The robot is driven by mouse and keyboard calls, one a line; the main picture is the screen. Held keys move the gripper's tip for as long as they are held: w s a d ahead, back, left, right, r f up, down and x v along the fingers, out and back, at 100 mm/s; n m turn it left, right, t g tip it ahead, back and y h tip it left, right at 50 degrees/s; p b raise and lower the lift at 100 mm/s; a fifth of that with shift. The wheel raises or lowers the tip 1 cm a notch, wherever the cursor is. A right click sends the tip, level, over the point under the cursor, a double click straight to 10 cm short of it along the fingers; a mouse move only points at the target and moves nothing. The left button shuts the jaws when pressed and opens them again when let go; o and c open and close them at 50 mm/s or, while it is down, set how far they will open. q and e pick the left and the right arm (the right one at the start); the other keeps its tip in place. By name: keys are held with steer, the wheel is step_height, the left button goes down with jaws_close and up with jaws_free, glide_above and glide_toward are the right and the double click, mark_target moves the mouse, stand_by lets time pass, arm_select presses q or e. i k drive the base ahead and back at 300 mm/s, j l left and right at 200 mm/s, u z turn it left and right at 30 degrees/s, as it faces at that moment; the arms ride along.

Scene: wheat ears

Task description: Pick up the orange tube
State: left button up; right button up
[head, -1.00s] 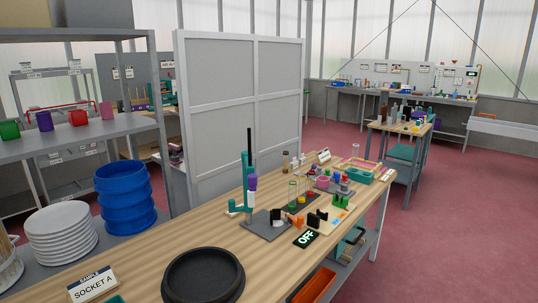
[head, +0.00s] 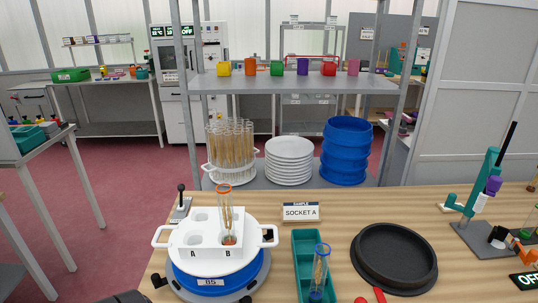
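The orange tube (head: 226,212) is a clear tube with an orange rim, a brownish wheat ear inside and orange at its foot. It stands upright in the hole marked B of a white rack (head: 185,262). The other holes of the rack that I can see look empty. The rack sits on a round blue and white device (head: 258,272) at the left of the wooden table. A similar tube with a blue rim (head: 320,272) leans in a green tray (head: 302,246).
A "SOCKET A" sign (head: 300,212) stands behind the green tray. A black round dish (head: 394,258) lies right of it, and a teal stand (head: 486,200) is farther right. A shelf behind holds wheat tubes (head: 230,150), white plates (head: 289,160) and blue stacked rings (head: 346,150).

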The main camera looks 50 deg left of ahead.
mark_target(224, 191)
steer(key=u, duration=1.8)
steer(key=i+l+u, duration=0.2)
steer(key=l+u, duration=0.25)
